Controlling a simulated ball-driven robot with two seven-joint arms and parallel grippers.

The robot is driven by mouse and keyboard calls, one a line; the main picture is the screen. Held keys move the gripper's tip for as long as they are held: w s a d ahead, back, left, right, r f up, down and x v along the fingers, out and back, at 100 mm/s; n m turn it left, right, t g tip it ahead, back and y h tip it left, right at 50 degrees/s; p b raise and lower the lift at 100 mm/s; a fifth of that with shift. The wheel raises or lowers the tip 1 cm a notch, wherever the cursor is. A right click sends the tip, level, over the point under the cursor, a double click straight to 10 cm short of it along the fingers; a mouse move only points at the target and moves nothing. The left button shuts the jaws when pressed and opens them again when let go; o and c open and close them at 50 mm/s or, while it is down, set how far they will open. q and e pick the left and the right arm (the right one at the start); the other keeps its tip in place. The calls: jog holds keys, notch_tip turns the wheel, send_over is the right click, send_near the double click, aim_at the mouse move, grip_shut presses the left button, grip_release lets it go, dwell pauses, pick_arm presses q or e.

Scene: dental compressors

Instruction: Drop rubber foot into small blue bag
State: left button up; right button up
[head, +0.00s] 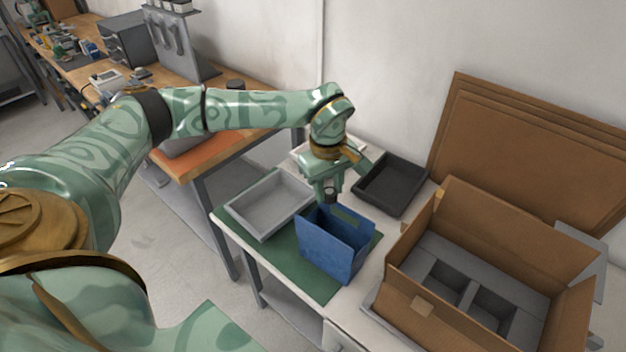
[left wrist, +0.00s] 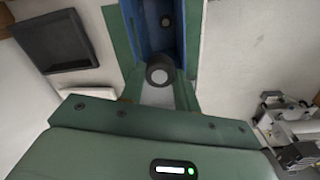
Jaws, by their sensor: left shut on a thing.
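The small blue bag (head: 331,246) stands upright and open at the top on the green mat. It also shows in the left wrist view (left wrist: 151,32). My left gripper (head: 330,190) points down just above the bag's mouth, at its back edge. It is shut on a dark round rubber foot (left wrist: 160,70), which also shows between the fingertips in the head view (head: 330,197). In the left wrist view a small dark round thing (left wrist: 166,20) shows inside the bag; I cannot tell surely what it is. My right gripper is not in view.
A grey tray (head: 238,219) lies left of the bag, and a black tray (head: 368,203) lies behind it. An open cardboard box (head: 432,298) with grey inserts stands close on the right. Flat cardboard (head: 500,135) leans on the wall. A wooden workbench (head: 222,137) is at back left.

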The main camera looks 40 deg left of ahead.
aim_at(327, 199)
pick_arm(q)
jog(key=shift+w+f, duration=0.25)
jog(key=shift+f, duration=0.15)
jog(key=shift+f+b, duration=0.3)
jog(key=shift+b, duration=0.1)
jog(key=f+b, duration=0.3)
jog(key=shift+a+f, duration=0.15)
jog(key=shift+a, duration=0.15)
notch_tip(327, 199, down, 2)
jog(key=shift+d+b, duration=0.1)
jog(key=shift+b, duration=0.8)
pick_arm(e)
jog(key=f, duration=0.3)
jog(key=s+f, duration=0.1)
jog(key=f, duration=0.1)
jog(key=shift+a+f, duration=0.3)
pick_arm(q)
jog(key=o, duration=1)
jog(key=shift+o, duration=0.2)
